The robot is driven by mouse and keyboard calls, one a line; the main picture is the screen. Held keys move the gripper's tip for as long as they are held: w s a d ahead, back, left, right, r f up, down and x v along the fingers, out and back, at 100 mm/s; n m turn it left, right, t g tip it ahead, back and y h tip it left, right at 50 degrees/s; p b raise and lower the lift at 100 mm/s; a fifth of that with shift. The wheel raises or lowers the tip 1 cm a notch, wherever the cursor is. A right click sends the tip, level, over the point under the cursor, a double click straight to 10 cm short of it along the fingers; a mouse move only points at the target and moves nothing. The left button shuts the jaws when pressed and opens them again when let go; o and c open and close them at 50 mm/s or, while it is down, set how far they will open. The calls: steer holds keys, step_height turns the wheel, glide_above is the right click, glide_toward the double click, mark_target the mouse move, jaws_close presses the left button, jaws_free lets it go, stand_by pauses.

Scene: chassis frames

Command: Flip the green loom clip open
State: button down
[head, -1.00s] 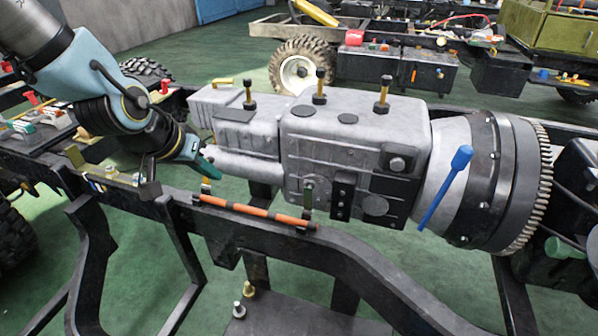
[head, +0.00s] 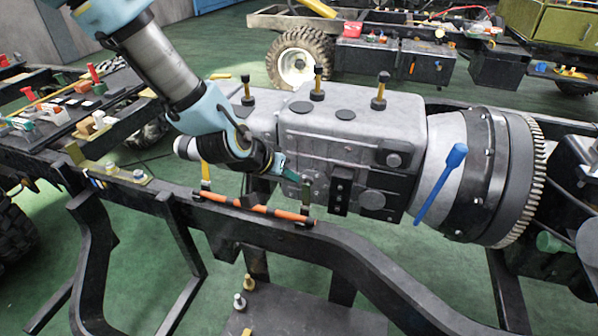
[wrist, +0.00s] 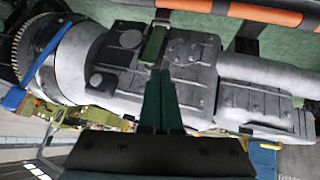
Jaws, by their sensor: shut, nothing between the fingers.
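The green loom clip (head: 306,194) stands as a small upright green strip at the right end of the orange-and-black loom (head: 265,210) on the chassis rail. In the wrist view the clip (wrist: 154,44) lies just beyond my fingertips, against the grey gearbox. My gripper (head: 297,178) is shut and empty, its green fingers pressed together. In the head view its tips are close to the clip's upper part, on its left. In the wrist view the fingers (wrist: 161,74) point at the clip; whether they touch it I cannot tell.
A yellow clip (head: 205,174) stands at the loom's left end. The grey gearbox (head: 345,135) is close behind the green clip, with a blue lever (head: 440,185) to the right. The black rail (head: 350,252) runs along the front. Open green floor shows below.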

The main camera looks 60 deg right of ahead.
mark_target(308, 192)
steer(key=shift+s+d+f+p, duration=0.25)
steer(key=shift+d+f, duration=0.1)
steer(key=shift+d, duration=0.3)
steer(key=shift+s+d+f+p, duration=0.1)
steer(key=shift+s+d+f, duration=0.15)
steer(key=shift+d, duration=0.35)
steer(key=shift+w+d+f+b, duration=0.1)
steer(key=shift+w+d+b, duration=0.15)
steer(key=shift+d+b, duration=0.55)
steer(key=shift+a, duration=0.1)
